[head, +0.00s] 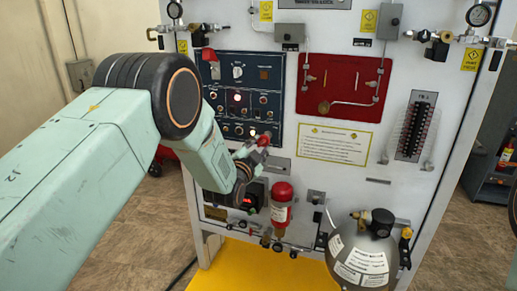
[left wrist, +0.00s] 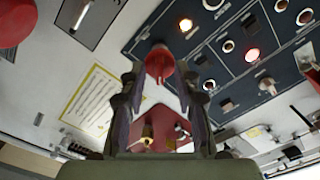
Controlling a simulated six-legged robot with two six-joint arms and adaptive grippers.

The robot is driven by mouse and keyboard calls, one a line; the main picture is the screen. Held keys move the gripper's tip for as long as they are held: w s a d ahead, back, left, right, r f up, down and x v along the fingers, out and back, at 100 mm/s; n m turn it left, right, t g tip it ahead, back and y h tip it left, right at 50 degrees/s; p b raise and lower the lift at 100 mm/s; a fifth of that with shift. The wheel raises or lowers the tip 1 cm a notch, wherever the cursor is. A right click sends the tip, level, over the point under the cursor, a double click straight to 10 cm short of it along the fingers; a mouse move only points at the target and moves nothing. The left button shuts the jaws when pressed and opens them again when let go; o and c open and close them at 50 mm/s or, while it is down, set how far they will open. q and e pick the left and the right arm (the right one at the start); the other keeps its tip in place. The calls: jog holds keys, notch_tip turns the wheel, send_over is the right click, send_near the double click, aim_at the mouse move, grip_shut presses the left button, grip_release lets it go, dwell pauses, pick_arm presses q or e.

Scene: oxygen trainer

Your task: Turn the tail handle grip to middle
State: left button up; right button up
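A red-tipped handle (head: 265,138), which I take for the tail handle grip, sticks out at the lower right corner of the dark blue control panel (head: 214,88). Its red tip (left wrist: 158,62) shows in the left wrist view between my fingertips. My left gripper (head: 254,152) is close in front of the panel, at the handle. In the left wrist view its two fingers (left wrist: 159,78) stand apart on either side of the red tip, with a narrow gap showing on each side. The handle's base is partly hidden by the gripper. My right gripper is not in view.
A red board (head: 340,82) with brass fittings and a yellow label (head: 335,143) are right of the control panel. A red cylinder (head: 281,203) stands below the gripper. A round grey tank (head: 362,258) sits at lower right. Toggles and lit lamps cover the control panel.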

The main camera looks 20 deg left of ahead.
pick_arm(q)
grip_shut()
dwell(0.3)
dwell(0.5)
jog(key=n, duration=0.4)
jog(key=shift+d+n, duration=0.1)
jog(key=shift+n, duration=2.3)
